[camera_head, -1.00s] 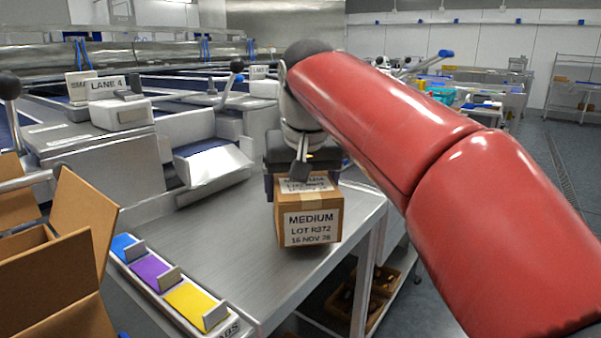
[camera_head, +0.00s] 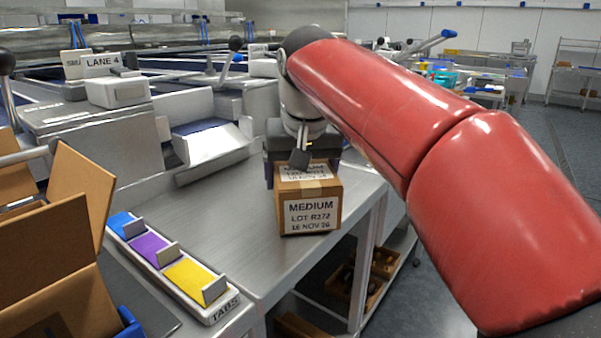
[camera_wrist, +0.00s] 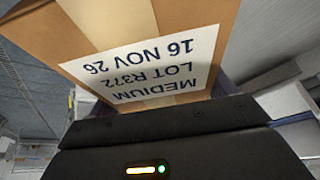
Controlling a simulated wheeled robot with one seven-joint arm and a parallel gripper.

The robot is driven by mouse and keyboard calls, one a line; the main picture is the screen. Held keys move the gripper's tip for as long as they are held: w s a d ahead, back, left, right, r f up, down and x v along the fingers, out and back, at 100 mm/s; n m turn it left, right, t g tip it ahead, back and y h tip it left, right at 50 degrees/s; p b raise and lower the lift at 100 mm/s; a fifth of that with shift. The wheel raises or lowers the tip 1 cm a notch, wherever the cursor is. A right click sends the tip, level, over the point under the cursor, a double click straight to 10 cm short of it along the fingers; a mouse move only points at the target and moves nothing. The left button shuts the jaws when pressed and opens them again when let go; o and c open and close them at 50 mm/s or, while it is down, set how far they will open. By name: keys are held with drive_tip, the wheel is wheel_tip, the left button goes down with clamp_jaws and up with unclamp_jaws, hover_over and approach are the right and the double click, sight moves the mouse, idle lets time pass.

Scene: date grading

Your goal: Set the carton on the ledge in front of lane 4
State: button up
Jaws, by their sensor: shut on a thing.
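The carton (camera_head: 311,218) is a small brown box with a white label reading MEDIUM, LOT R372, 16 NOV 26. My gripper (camera_head: 303,165) is shut on it and holds it upright at the right side of the metal ledge (camera_head: 225,222). I cannot tell whether its base touches the ledge. In the wrist view the carton (camera_wrist: 150,45) fills the upper middle, its label upside down, close against my gripper (camera_wrist: 165,125). The LANE 4 sign (camera_head: 102,63) stands at the upper left, above a sloped metal chute (camera_head: 208,145).
A tray marked TABS (camera_head: 222,312) with blue, purple and yellow tabs lies along the ledge's left edge. Open cardboard boxes (camera_head: 45,245) stand at the far left. The ledge between the tray and the carton is bare. Crates (camera_head: 370,270) sit on a lower shelf.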

drive_tip(key=shift+f, duration=0.2)
drive_tip(key=o, duration=1.5)
drive_tip(key=shift+c, duration=0.2)
